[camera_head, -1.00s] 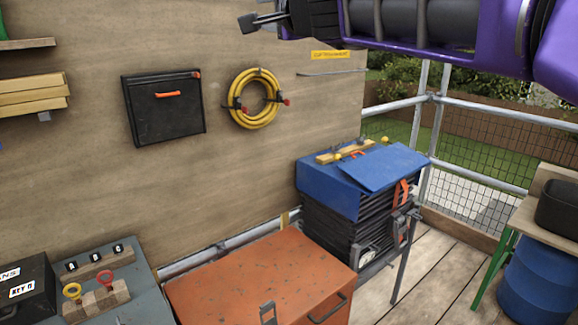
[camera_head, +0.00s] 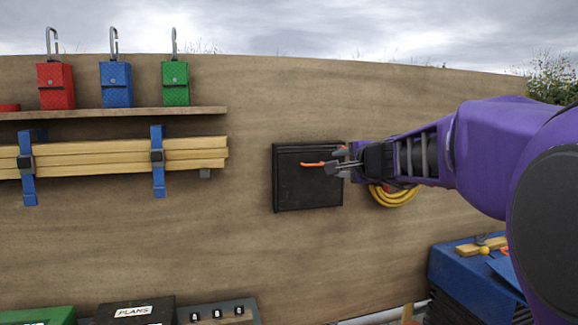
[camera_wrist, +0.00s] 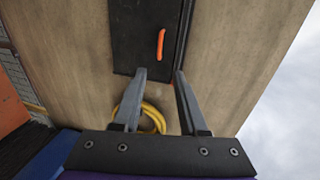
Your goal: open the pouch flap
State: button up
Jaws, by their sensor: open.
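The black pouch (camera_head: 300,193) hangs on the wooden wall, its flap closed over the front. An orange pull handle (camera_head: 313,165) sits on the flap. My gripper (camera_head: 334,162) is open and empty near the right edge of the pouch, to the right of the handle. In the wrist view the pouch (camera_wrist: 138,45) is at the top, with the orange handle (camera_wrist: 161,43) beyond my open fingers (camera_wrist: 158,72). The fingertips overlap the pouch's edge in this view; I cannot tell whether they touch it. The handle is not between the fingers.
A yellow hose coil (camera_head: 394,197) hangs right of the pouch, partly behind my arm. Strapped planks (camera_head: 110,158) and a shelf (camera_head: 120,113) with red, blue and green pouches are left. A blue-covered stack (camera_head: 455,270) stands lower right. The wall below the pouch is clear.

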aim_at(315, 165)
jog(key=p+x, duration=0.3)
jog(key=x, duration=1.2)
jog(key=shift+w+a+f, duration=0.1)
jog(key=shift+w+f, duration=0.05)
grip_shut()
dwell(0.9)
